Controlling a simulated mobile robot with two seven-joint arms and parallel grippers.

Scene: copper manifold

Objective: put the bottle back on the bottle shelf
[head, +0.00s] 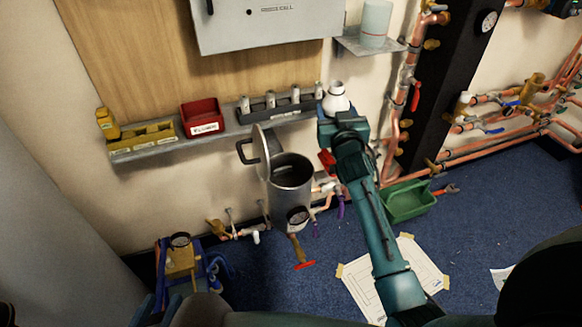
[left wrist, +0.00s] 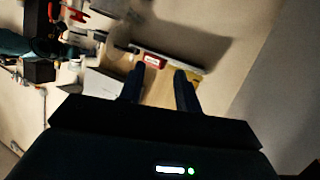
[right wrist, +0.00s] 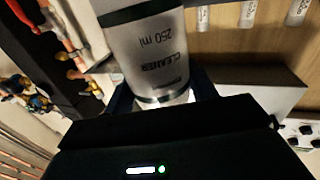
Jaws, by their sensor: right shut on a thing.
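A white bottle (head: 336,98) is upright with its neck up in the head view, at the right end of the long wall shelf (head: 225,135). My right gripper (head: 340,122) is shut on it. In the right wrist view the bottle (right wrist: 145,45) fills the space between the fingers, its label reading "CLEANER 250 ml". I cannot tell whether its base touches anything. A small grey shelf (head: 352,44) above and right holds a pale green container (head: 375,22). No shelf is labelled as the bottle shelf. My left gripper (left wrist: 160,88) is open and empty in the left wrist view.
Copper pipes (head: 403,85) run just right of the bottle. A green tray (head: 410,203) lies on the floor.

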